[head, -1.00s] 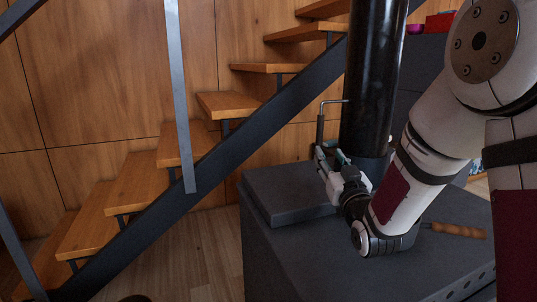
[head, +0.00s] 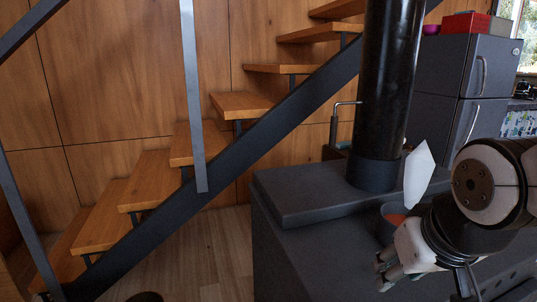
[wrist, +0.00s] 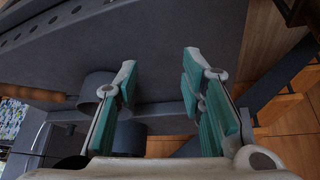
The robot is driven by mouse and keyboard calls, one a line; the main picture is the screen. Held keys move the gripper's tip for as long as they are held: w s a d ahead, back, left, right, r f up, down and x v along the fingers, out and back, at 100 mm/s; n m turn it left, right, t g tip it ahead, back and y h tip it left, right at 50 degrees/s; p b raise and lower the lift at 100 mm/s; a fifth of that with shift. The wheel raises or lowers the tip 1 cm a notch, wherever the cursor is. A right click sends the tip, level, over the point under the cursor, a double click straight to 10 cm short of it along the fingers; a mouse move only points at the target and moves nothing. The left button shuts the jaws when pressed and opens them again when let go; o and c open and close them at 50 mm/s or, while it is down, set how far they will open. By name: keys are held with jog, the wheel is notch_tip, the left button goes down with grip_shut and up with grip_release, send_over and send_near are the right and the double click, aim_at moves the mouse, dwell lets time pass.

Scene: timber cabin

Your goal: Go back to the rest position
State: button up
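My gripper (head: 388,268) is at the lower right of the head view, over the dark stove top, with part of my arm to its right. In the wrist view, its two teal-padded fingers (wrist: 164,85) stand apart with nothing between them. The dark grey stove (head: 310,245) stands below and to the left of the gripper. The wrist view also shows the stove's dark surface (wrist: 170,50) beyond the fingers.
A black stovepipe (head: 388,90) rises from the stove. A grey pot-like thing (head: 386,232) sits beside it, partly hidden by my arm. Wooden stairs (head: 150,180) stand at left, a dark fridge (head: 450,65) at back right. Wooden floor (head: 215,255) is clear at left.

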jog(key=s+g, duration=0.5)
jog(key=s, duration=1.3)
notch_tip(320, 180, up, 24)
jog(key=t+p, duration=0.3)
jog(key=p, duration=2)
jog(key=shift+a+t, duration=0.3)
jog(key=shift+a, duration=0.1)
jog(key=shift+d, duration=0.1)
